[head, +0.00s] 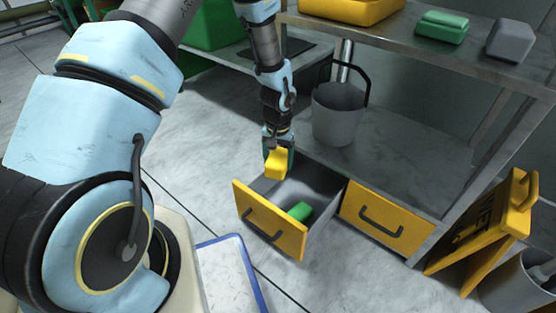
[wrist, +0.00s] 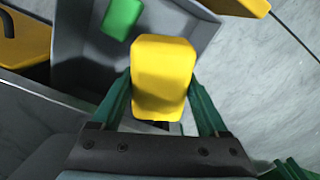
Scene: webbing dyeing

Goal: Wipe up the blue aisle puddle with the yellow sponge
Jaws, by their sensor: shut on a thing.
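My gripper (head: 278,152) is shut on the yellow sponge (head: 277,163), just above the back end of an open drawer. In the wrist view the yellow sponge (wrist: 163,76) sits between the green fingers of my gripper (wrist: 162,112). The open drawer (head: 268,222) has a yellow front and grey inside, and it also shows in the wrist view (wrist: 80,62). A green block (head: 299,211) lies inside it and shows in the wrist view (wrist: 121,18). No blue puddle can be made out in either view.
A closed yellow drawer (head: 384,219) is right of the open one. A grey bucket (head: 339,112) stands on the lower shelf. A yellow folding sign (head: 487,232) stands at right. A blue-edged white panel (head: 226,272) lies low in view. Grey floor (head: 205,170) is clear left of the drawer.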

